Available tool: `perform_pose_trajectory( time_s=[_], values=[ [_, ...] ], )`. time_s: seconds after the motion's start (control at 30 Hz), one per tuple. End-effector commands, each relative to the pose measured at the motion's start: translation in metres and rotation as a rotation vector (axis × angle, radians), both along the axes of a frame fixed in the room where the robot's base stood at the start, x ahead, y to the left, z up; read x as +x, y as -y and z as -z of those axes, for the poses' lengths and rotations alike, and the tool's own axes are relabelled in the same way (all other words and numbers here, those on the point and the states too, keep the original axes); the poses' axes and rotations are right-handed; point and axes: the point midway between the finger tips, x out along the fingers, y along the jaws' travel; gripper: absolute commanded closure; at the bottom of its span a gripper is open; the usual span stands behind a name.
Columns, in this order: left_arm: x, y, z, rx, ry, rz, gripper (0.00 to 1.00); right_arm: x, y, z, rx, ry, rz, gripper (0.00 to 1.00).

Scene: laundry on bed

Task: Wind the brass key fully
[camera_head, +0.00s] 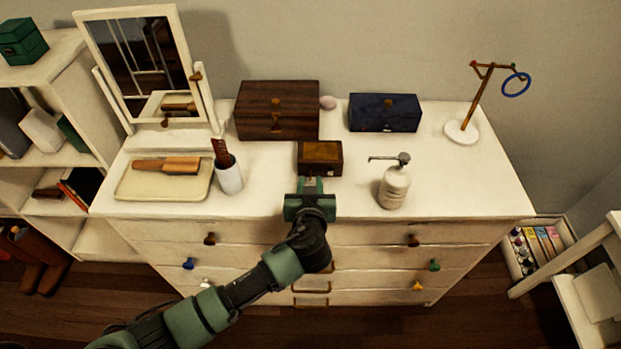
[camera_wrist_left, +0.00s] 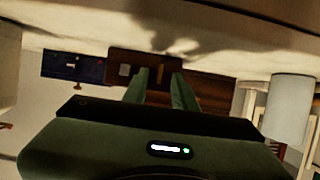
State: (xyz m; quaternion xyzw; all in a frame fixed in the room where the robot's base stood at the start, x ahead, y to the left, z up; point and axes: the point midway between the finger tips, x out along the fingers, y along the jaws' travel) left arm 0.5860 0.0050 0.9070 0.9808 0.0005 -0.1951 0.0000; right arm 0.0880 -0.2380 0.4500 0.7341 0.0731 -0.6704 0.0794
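A small brown wooden box (camera_head: 320,158) with a brass-coloured top panel sits near the front middle of the white dresser top. My left gripper (camera_head: 311,183) is directly in front of it, fingers pointing at its front. In the left wrist view, the two green fingers (camera_wrist_left: 162,82) are apart, with a brown wooden front (camera_wrist_left: 205,88) beyond them. A narrow brass-coloured piece (camera_wrist_left: 160,75) shows between the fingertips; I cannot tell whether it is the key or whether the fingers touch it. My right gripper is not in view.
A pump bottle (camera_head: 395,187) stands right of the gripper. A white cup with a brush (camera_head: 229,177) and a tray (camera_head: 128,185) are to the left. A large wooden box (camera_head: 255,110) and a blue box (camera_head: 385,113) stand behind. The mirror (camera_head: 140,65) is back left.

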Motion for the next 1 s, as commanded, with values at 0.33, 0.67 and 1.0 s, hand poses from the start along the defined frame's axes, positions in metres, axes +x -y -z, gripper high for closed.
perform_pose_trajectory(
  time_s=[0.33, 0.67, 1.0],
  values=[
    [0.017, 0.0, 0.007, 0.001, -0.001, 0.001, 0.73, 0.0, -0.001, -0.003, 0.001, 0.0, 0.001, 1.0],
    [0.016, 0.0, 0.007, 0.0, -0.001, 0.001, 1.0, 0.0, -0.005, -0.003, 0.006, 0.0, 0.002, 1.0],
    [0.015, 0.006, 0.011, 0.046, 0.001, 0.004, 1.0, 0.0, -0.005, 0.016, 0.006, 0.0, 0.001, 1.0]
  ],
)
